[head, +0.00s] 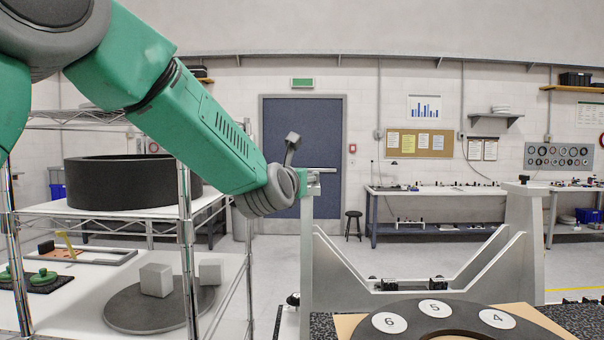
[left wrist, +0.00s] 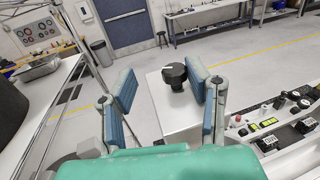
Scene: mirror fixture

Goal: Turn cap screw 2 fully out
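A black knurled cap screw (left wrist: 174,77) stands upright on top of a pale grey post (left wrist: 168,112) in the left wrist view. My left gripper (left wrist: 160,84) is open, with one blue-padded finger on each side of the screw. The screw is nearer the right-hand finger, with a wider gap on the left. No number shows on it. In the head view my green left arm ends at the left post (head: 307,255) of the fixture, and its wrist hides the screw there. Another dark cap screw (head: 523,179) sits on the right post. My right gripper is not in view.
A dark ring (head: 400,318) with numbered white discs lies in front of the fixture. A wire shelf (head: 150,212) with a black drum (head: 120,182) stands at left, close under my left arm.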

